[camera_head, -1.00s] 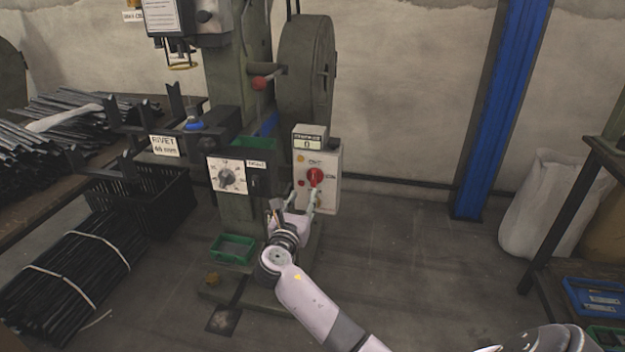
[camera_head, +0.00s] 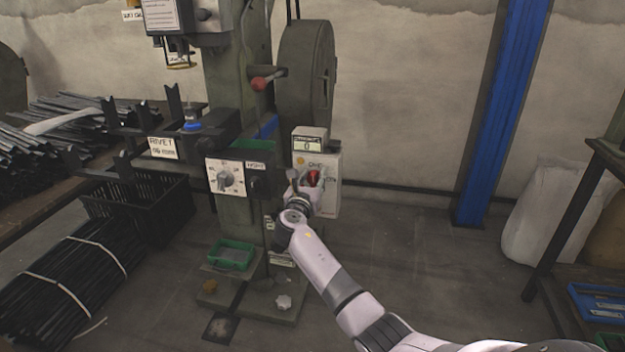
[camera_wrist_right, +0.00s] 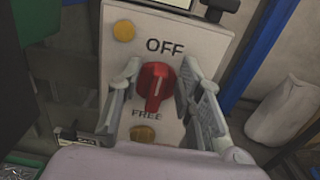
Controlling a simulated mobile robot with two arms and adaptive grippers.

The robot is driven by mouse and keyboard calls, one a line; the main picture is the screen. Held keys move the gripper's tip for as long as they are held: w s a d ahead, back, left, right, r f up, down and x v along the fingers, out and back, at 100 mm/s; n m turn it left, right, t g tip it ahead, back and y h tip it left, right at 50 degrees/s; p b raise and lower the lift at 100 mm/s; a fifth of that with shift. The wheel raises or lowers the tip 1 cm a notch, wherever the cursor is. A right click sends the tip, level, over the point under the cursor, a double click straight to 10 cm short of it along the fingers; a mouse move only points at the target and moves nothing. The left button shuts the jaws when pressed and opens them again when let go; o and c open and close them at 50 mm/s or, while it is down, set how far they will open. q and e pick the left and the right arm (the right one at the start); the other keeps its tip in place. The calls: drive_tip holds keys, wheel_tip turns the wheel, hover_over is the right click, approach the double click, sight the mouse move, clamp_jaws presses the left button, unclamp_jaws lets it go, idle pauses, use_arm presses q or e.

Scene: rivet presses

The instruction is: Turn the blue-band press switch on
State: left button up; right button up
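The red rotary switch (camera_head: 313,177) is on the grey control box (camera_head: 328,205) at the press's right side. In the right wrist view the red knob (camera_wrist_right: 154,86) has its ridge nearly upright, leaning slightly, between "OFF" above and "FREE" below. My right gripper (camera_wrist_right: 160,82) is open, with one finger on each side of the knob. The left finger is very close to it, and a gap shows on the right. In the head view my right gripper (camera_head: 308,187) is at the box front. A blue patch (camera_head: 268,127) shows on the press column. My left gripper is out of view.
A dial panel (camera_head: 227,178) is left of the control box. A red-knobbed lever (camera_head: 259,84) is above. A green tray (camera_head: 231,255) sits on the press base. A blue post (camera_head: 497,110) and white sack (camera_head: 548,215) are to the right. Open floor lies between.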

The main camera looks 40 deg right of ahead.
drive_tip(key=shift+c, duration=0.5)
clamp_jaws()
